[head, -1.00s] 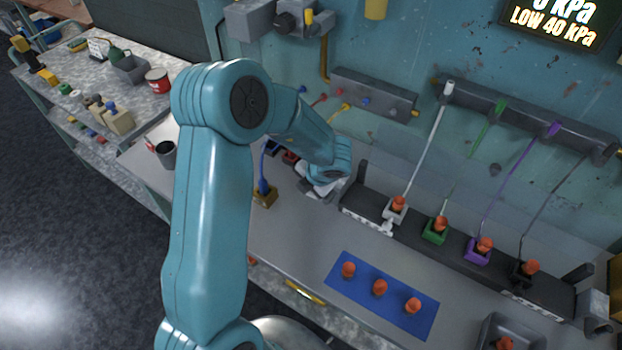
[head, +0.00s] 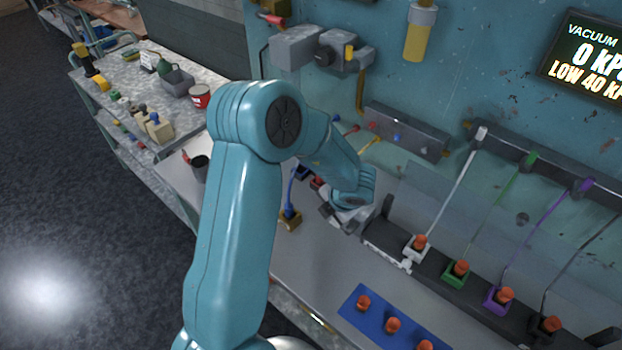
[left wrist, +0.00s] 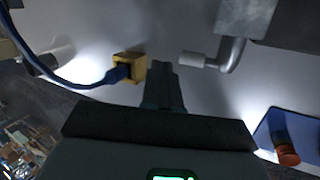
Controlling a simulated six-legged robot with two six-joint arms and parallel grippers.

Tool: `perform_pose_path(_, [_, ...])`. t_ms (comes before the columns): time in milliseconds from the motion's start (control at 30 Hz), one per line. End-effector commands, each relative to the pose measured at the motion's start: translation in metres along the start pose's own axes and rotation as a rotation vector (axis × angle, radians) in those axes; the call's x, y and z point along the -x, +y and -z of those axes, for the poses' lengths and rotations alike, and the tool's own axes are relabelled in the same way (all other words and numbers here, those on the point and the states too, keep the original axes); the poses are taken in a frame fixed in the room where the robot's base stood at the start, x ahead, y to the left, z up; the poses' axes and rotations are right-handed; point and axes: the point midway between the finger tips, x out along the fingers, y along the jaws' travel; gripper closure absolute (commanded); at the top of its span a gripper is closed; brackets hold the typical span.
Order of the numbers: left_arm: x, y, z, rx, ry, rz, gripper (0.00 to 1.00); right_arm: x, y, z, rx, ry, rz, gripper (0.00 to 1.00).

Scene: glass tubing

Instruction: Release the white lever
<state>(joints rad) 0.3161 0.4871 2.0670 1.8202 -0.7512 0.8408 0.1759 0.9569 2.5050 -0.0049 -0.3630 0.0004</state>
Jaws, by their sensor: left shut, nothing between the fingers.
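A short white cylindrical grip on a bent grey metal arm, which looks like the white lever (left wrist: 196,58), shows in the left wrist view. It joins a dark grey block at upper right. My left gripper (left wrist: 163,68) is shut and empty, its fingertips just left of the grip with a small gap. In the head view my left gripper (head: 337,216) is mostly hidden by its own wrist, left of the dark rack (head: 470,285). The lever cannot be made out there. The white holder (head: 413,254) with an orange bulb stands on the rack. My right gripper is not in view.
A yellow block (left wrist: 134,69) with a blue tube stands left of the fingers; it also shows in the head view (head: 290,221). A blue mat (head: 375,312) with orange bulbs lies in front of the rack. A wall display (head: 590,60) reads 0 kPa.

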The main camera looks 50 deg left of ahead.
Motion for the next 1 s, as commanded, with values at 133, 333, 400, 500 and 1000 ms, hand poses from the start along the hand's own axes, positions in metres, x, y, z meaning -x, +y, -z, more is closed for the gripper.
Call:
perform_pose_path(133, [0.017,0.016,0.004,0.004,-0.004,-0.002,1.0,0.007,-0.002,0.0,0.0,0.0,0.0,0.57])
perform_pose_path(333, [0.029,0.05,0.011,0.005,-0.006,-0.003,1.0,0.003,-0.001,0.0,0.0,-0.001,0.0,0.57])
perform_pose_path(400, [0.035,0.062,0.015,0.005,-0.006,-0.003,1.0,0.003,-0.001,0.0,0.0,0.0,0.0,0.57])
perform_pose_path(500, [0.042,0.08,0.018,0.005,-0.007,-0.003,1.0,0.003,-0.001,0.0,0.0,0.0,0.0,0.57])
perform_pose_path(1000, [0.053,0.103,0.024,0.0,-0.004,-0.001,1.0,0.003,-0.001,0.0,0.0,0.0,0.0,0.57])
